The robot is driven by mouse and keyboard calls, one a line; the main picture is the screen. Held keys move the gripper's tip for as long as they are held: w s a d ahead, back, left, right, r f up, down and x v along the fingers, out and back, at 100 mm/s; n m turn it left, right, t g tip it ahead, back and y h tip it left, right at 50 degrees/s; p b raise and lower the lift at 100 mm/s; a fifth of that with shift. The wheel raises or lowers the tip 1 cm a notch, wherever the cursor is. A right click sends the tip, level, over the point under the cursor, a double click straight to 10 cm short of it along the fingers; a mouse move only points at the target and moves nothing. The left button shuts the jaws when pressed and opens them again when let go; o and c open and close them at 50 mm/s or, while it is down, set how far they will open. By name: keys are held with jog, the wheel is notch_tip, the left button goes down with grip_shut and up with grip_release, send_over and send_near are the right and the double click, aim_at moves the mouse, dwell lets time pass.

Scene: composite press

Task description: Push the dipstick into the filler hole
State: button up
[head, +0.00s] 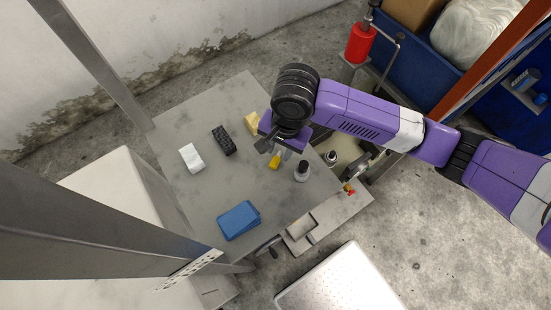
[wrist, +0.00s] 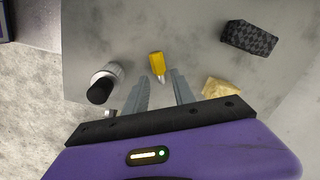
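A small yellow-handled piece with a short silver tip (head: 274,162) is on the grey metal table (head: 180,125). It also shows in the wrist view (wrist: 156,62), just beyond my fingertips, its tip pointing back toward them. It may be the dipstick, but I cannot tell for sure. My gripper (head: 271,150) is over the table beside this piece. In the wrist view its two fingers (wrist: 160,88) are spread apart with nothing between them. I cannot make out a filler hole in either view.
A dark-capped bottle (head: 302,171) stands right of my gripper. A yellow block (head: 252,123), black block (head: 224,141), white block (head: 192,158) and blue cloth or pad (head: 239,220) lie on the table. A red cylinder (head: 360,43) stands behind.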

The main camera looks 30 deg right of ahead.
aim_at(278, 156)
jog(key=shift+w+f, duration=0.15)
jog(key=shift+f, duration=1.3)
jog(key=shift+c, duration=0.4)
grip_shut()
jog(key=shift+r, duration=0.1)
notch_tip(278, 156, up, 20)
